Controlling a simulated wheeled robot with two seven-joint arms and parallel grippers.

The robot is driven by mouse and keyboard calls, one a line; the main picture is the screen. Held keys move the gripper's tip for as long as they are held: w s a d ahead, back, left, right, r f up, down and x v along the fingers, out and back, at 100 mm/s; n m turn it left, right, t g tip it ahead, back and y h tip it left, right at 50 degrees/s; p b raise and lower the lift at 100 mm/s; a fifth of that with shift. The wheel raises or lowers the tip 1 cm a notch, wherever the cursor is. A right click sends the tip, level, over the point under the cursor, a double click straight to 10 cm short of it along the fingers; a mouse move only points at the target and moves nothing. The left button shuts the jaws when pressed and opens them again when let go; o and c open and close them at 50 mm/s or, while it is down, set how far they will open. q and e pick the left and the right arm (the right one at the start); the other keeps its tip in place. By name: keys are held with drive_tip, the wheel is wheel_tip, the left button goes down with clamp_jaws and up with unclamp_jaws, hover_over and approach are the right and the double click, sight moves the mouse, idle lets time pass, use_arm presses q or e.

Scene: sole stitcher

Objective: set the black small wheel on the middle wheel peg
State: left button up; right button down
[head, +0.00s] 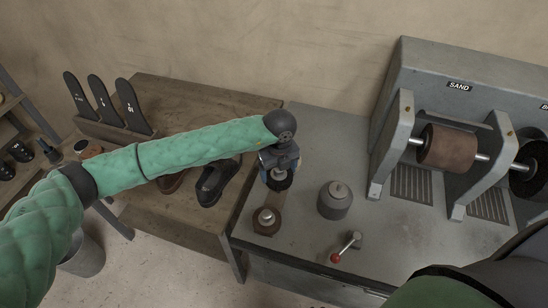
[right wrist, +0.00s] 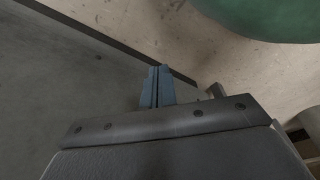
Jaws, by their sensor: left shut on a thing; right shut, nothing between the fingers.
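My left gripper (head: 277,170) is shut on the black small wheel (head: 281,183), whose dark edge shows below the fingers. It is above a brown strip (head: 272,200) on the grey bench. The gripper hides much of the wheel, and I cannot tell whether the wheel touches a peg or the strip. The middle wheel peg cannot be made out. A brown wheel (head: 265,222) with a metal knob in its centre sits at the near end of the strip. My right gripper (right wrist: 158,86) is shut and empty in the right wrist view.
A grey cylinder (head: 335,201) and a red-knobbed lever (head: 336,258) stand on the grey bench (head: 302,228). The sanding machine (head: 450,75) with its brown drum (head: 447,147) fills the right. Dark shoes (head: 214,181) lie on the wooden table (head: 190,217) at left.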

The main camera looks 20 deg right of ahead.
use_arm(q)
drive_tip(key=shift+w+d, duration=0.1)
drive_tip(key=shift+w, duration=0.05)
drive_tip(key=shift+s, duration=0.45)
drive_tip(key=shift+s+f, duration=0.1)
drive_tip(key=shift+w+f, duration=0.2)
drive_tip(key=shift+f, duration=0.4)
drive_tip(key=shift+w+f, duration=0.2)
drive_tip(key=shift+f, duration=0.35)
drive_tip(key=shift+s+f, duration=0.25)
drive_tip(key=shift+f, duration=0.2)
use_arm(e)
drive_tip(key=shift+w+a+r, duration=0.2)
drive_tip(key=shift+w+r, duration=0.25)
drive_tip(key=shift+r, duration=0.1)
use_arm(q)
drive_tip(key=shift+w+f, duration=0.1)
use_arm(e)
drive_tip(key=shift+w, duration=0.1)
